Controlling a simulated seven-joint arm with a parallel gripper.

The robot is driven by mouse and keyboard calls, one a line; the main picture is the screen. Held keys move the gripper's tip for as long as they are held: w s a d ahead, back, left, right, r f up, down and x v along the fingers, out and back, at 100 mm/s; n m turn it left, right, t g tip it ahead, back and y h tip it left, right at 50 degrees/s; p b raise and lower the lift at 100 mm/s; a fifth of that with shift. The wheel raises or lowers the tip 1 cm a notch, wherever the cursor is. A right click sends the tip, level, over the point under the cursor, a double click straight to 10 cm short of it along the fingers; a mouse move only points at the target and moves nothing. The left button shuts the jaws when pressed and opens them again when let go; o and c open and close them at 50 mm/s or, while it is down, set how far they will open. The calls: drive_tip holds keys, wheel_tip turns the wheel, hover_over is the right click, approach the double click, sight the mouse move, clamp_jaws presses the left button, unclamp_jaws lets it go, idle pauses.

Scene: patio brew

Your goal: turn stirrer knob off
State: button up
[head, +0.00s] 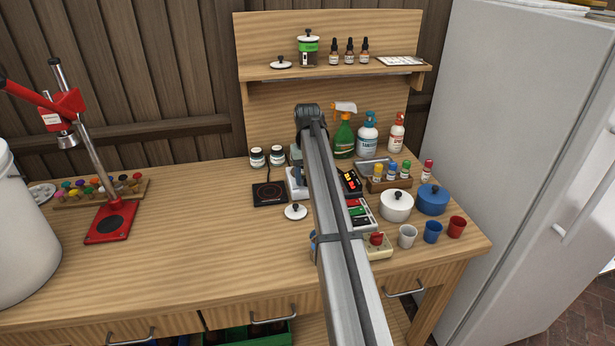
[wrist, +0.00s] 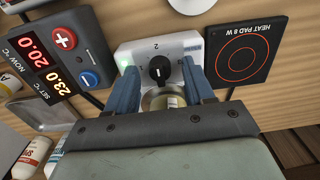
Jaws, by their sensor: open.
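The stirrer (wrist: 140,52) is a pale box with a round black knob (wrist: 158,68) on its face and a "2" printed beside it. A small light mark shows on the knob; I cannot read its setting surely. In the wrist view my gripper (wrist: 159,65) is open, with one blue finger on each side of the knob and a gap to it. A pale yellowish round thing (wrist: 168,98) lies between the fingers, nearer the palm. In the head view the stirrer (head: 293,186) is partly hidden by my arm, and the knob cannot be made out.
The black heat pad (wrist: 246,50) lies on one side of the stirrer, the temperature controller (wrist: 62,50) with red and blue buttons on the other. A white lid (head: 296,211) lies in front. Spray bottle (head: 344,136) and jars (head: 257,157) stand behind. The bench's left-middle is clear.

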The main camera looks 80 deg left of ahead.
drive_tip(key=shift+f, duration=0.2)
clamp_jaws()
idle(0.5)
